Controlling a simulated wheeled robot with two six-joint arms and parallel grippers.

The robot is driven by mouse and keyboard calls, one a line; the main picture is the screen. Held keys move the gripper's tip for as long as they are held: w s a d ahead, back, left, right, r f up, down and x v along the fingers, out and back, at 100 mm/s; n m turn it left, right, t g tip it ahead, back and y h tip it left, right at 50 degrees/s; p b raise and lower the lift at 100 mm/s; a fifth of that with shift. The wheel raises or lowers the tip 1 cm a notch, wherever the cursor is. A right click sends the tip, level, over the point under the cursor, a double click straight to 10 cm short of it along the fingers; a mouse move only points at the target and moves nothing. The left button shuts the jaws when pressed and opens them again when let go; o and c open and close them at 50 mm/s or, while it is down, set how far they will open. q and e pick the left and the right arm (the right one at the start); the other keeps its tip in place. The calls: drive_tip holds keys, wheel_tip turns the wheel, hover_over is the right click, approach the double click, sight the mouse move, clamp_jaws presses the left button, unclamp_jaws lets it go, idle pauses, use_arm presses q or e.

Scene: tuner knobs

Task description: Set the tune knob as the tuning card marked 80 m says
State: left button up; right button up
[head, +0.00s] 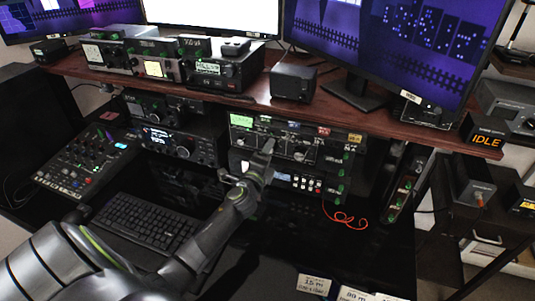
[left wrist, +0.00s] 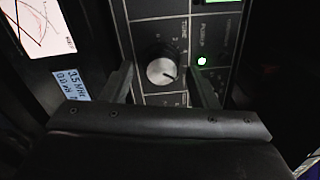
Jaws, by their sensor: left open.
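The tuner panel (head: 285,138) is a dark unit with several knobs under the wooden shelf. My left gripper (head: 266,152) is at its front. In the left wrist view, the silver tune knob (left wrist: 161,71) sits beside the sideways word TUNE, with a dark pointer line toward the lower right. My open left fingers (left wrist: 162,88) stand on either side of it, with gaps; contact is not visible. In the head view the gripper hides this knob. A card that seems to read 80 m (head: 354,294) is cut off by the bottom edge. My right gripper is not in view.
A 15 m card (head: 313,284) lies beside it. A green light (left wrist: 201,61) glows right of the knob. A small blue display (left wrist: 71,86) is at left. A keyboard (head: 145,222) and mixer (head: 85,160) are on the desk. A red cable (head: 345,219) hangs from the lower unit.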

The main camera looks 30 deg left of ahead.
use_arm(q)
drive_tip(key=b+v, duration=0.1)
drive_tip(key=v, duration=1.6)
drive_tip(key=shift+s, duration=0.25)
drive_tip(key=shift+f, duration=0.1)
